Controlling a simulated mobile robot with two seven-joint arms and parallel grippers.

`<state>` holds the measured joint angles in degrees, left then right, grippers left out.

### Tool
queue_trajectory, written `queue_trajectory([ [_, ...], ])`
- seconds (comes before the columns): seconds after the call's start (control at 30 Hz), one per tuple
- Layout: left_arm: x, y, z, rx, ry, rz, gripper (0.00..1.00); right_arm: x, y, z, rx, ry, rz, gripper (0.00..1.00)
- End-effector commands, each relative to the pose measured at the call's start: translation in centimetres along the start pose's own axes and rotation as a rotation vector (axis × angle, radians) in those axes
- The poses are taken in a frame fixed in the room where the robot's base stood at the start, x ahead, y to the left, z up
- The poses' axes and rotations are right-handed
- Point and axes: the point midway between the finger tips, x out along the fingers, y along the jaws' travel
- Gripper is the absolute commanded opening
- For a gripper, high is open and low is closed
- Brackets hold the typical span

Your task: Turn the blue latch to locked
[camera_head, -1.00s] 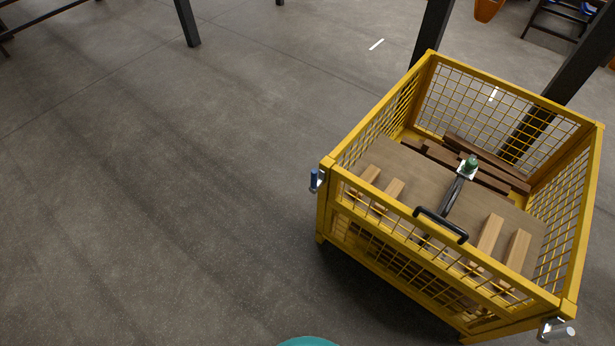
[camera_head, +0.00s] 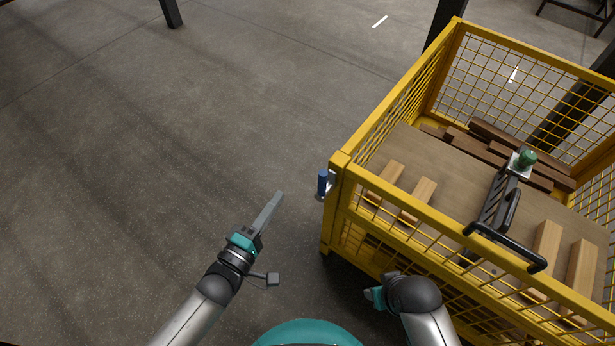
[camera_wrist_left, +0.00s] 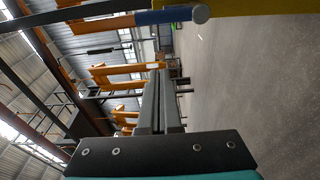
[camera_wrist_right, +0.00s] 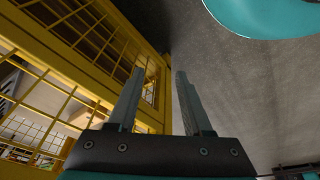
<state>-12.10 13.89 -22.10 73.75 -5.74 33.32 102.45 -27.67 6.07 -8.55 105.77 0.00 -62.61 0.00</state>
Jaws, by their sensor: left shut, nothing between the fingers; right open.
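The blue latch (camera_head: 322,183) is a short blue handle on a metal fitting at the near left corner post of the yellow mesh crate (camera_head: 341,160). It stands upright in the head view. In the left wrist view the latch (camera_wrist_left: 165,17) crosses the top of the picture, its round grey end to the right. My left gripper (camera_head: 278,197) is shut and empty, left of the latch and apart from it; its fingers (camera_wrist_left: 157,100) are together. My right gripper (camera_wrist_right: 155,100) is open and empty beside the crate's front mesh; in the head view its fingers are mostly hidden.
A dark post (camera_head: 172,12) stands far off. The floor (camera_head: 130,130) left of the crate is clear.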

Motion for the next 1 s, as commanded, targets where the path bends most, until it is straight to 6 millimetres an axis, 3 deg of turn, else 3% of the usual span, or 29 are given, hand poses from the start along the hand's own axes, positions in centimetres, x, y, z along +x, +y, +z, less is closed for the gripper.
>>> queue_trajectory([
  [0.27,2.7,0.1,0.0,-0.007,-0.002,0.008,0.0,-1.3,0.1,-1.2,0.001,0.029,0.002,0.5],
  [0.83,10.2,-0.1,0.0,-0.005,-0.001,0.004,0.0,-6.9,0.3,-3.9,0.005,0.117,0.007,0.5],
  [1.0,9.1,0.0,2.5,-0.009,0.0,0.001,0.0,-7.8,0.3,-4.2,0.005,0.129,0.008,0.5],
])
